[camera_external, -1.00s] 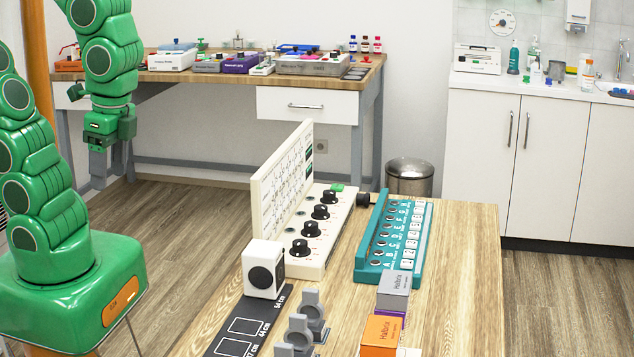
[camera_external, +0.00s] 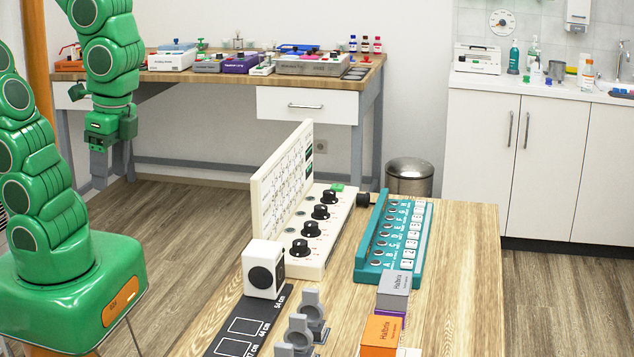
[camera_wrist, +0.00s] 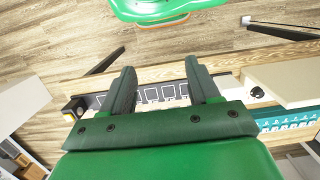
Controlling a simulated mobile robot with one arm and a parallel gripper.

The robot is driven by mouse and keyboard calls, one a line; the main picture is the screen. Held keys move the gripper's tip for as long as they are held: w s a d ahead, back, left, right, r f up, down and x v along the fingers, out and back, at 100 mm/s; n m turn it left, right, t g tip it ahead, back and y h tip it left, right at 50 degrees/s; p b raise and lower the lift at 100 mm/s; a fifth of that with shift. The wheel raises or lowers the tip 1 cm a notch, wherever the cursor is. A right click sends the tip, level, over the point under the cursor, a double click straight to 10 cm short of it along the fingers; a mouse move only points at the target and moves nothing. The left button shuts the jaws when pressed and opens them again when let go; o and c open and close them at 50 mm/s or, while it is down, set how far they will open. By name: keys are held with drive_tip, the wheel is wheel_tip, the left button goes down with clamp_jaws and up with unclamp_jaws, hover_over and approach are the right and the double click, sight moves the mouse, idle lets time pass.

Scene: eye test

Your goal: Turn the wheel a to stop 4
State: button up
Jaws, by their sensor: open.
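A cream console (camera_external: 318,262) with an upright back panel (camera_external: 285,175) stands on the wooden table. Several black knobs sit in a row on it: the nearest knob (camera_external: 300,248), then others (camera_external: 311,229), (camera_external: 320,212), (camera_external: 329,197) farther back. Their markings are too small to read, so I cannot tell which is wheel a or where it points. My gripper (camera_external: 110,165) hangs left of the table, well apart from the console, fingers down. In the wrist view my gripper (camera_wrist: 161,90) is open, with nothing between its fingers.
A teal lettered rack (camera_external: 362,262) stands right of the console. A white box (camera_external: 263,270) with a black face, a dark marked strip (camera_external: 250,313), grey holders (camera_external: 300,330) and orange (camera_external: 380,335) and grey (camera_external: 394,290) boxes are nearer. The table's right side is bare.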

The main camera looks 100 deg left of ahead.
drive_tip(key=w+a+f+m, duration=0.1)
drive_tip(key=w+a, duration=0.6)
drive_tip(key=w, duration=0.3)
drive_tip(key=m+g+y, duration=0.1)
drive_tip(key=m+y, duration=0.2)
drive_tip(key=m, duration=0.5)
approach(301, 242)
drive_tip(key=shift+x, duration=4.25)
drive_tip(key=c, duration=1)
drive_tip(key=shift+c, duration=0.2)
